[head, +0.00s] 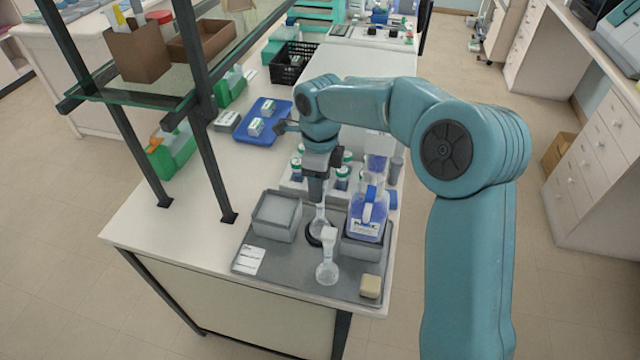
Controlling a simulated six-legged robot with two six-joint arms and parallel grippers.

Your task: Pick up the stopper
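My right gripper (317,196) points straight down over the grey tray at the near end of the bench. Its fingertips are at the top of a clear flask (320,222) standing in a dark ring. Whether the fingers are closed on anything there is too small to tell. A second clear flask (327,272) stands nearer the front, with a pale, whitish piece at its top that looks like a stopper (329,236). No stopper can be made out at the gripper's fingertips. My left gripper is not in view.
The grey tray (285,272) also holds a grey open box (277,213), a blue-labelled bottle (368,215) and a beige block (371,287). A dark-framed glass shelf (145,90) rises at left.

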